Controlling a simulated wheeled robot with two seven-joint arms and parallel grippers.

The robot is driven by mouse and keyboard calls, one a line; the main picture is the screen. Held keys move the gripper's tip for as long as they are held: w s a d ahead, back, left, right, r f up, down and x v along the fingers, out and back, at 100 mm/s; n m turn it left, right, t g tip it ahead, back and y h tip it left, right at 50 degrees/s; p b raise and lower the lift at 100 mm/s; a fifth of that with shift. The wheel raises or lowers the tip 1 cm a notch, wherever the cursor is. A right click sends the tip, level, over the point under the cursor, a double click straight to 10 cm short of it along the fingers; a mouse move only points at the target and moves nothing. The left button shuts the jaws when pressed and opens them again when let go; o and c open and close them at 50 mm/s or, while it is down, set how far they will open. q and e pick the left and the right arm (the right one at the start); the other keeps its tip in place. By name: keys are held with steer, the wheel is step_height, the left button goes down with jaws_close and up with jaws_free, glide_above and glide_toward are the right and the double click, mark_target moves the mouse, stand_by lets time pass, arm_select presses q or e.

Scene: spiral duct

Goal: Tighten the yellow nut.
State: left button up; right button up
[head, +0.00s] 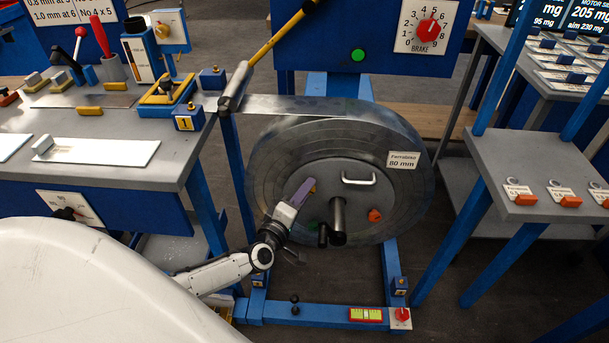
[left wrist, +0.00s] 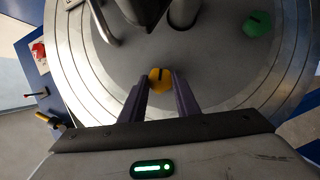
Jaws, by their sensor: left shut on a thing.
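The yellow nut (left wrist: 160,80) sits on the grey face of the large round reel. In the head view my left gripper (head: 304,190) reaches the reel's face from below left and mostly hides the nut. My right gripper is in neither view.
A green nut (left wrist: 258,24) shows in the left wrist view. Benches (head: 130,170) stand at both sides.

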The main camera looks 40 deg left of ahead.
arm_select(q)
steer(key=shift+w+d+r+m+g+y+p, duration=0.1)
steer(key=shift+m+g+y+p, duration=0.4)
steer(key=shift+m+p, duration=1.05)
steer(key=shift+d+r+m+g+y+p, duration=0.1)
steer(key=shift+m+g+y+p, duration=0.15)
steer(key=shift+m+g+p, duration=1.25)
steer(key=shift+w+d+r+m+t+y+p, duration=0.1)
steer(key=shift+m+y+p, duration=0.45)
steer(key=shift+p, duration=1.85)
steer(key=shift+m, duration=0.3)
steer(key=o, duration=1.1)
steer(key=shift+a, duration=0.1)
steer(key=shift+c, duration=0.2)
